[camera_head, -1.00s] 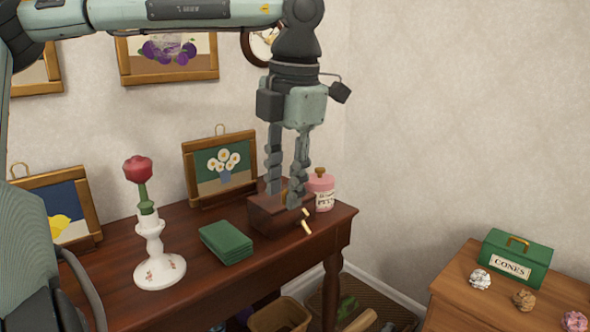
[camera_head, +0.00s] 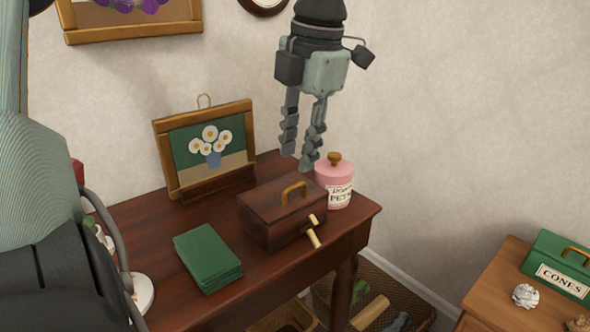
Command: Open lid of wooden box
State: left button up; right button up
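The wooden box (camera_head: 268,222) is dark brown and sits on the desk, with its lid down. A curved gold-brown handle (camera_head: 294,192) stands on the lid, and a pale yellow key-like piece (camera_head: 314,232) sticks out from the front. Whether the fingertips touch anything is hard to tell.
A pink jar (camera_head: 334,184) stands right beside the box. A framed flower picture (camera_head: 210,150) stands behind, and green books (camera_head: 208,258) lie to the left on the desk (camera_head: 150,220). A green cones box (camera_head: 562,266) sits on a separate cabinet (camera_head: 492,285) at right.

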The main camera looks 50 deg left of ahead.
aim_at(294, 189)
pick_arm(q)
jog(key=f, duration=0.2)
jog(key=a+f, duration=0.1)
jog(key=f, duration=0.2)
jog(key=shift+a+f, duration=0.1)
jog(key=shift+f, duration=0.25)
grip_shut()
jog(key=shift+w, duration=0.1)
